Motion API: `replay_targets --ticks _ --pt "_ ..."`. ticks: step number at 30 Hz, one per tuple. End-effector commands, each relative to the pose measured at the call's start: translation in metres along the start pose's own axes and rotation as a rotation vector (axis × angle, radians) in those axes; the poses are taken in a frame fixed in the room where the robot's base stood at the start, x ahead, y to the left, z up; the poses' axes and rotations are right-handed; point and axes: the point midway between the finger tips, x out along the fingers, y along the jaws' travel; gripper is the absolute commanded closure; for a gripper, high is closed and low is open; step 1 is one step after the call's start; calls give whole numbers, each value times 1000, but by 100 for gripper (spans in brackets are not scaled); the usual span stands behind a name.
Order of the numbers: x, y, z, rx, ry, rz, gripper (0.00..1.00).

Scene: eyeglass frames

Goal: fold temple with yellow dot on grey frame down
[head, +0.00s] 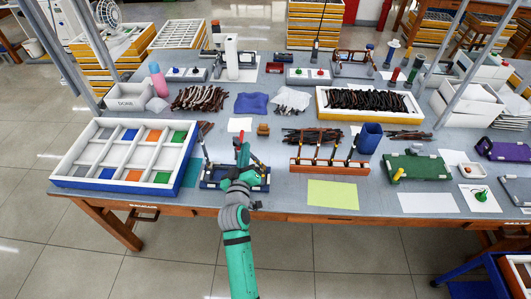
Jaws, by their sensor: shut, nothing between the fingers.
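My gripper (241,148) is shut and empty over a dark blue holder (208,184) at the front edge of the bench, left of centre. A thin dark upright piece (204,150) rises at the holder's left side and looks like a temple. The arm and gripper cover much of the holder's middle. The grey frame cannot be made out clearly, and no yellow dot can be told at this size. I cannot tell whether the gripper touches anything.
A divided tray (64,170) with coloured compartments stands close on the left. An orange rack (330,168) with upright dark pieces stands to the right, a yellow sheet (333,195) before it. A blue cup (369,138) and green board (418,167) are farther right. Dark bundles lie behind.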

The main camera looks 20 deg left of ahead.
Motion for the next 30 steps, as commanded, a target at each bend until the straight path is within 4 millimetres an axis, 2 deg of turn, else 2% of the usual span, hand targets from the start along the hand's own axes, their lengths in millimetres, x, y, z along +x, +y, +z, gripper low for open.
replay_targets --ticks 11,24,30 --pt "0 -2 0 -11 0 0 100" --pt "0 -21 -2 -149 0 -1 100" --pt "0 -23 -2 -170 0 0 100"
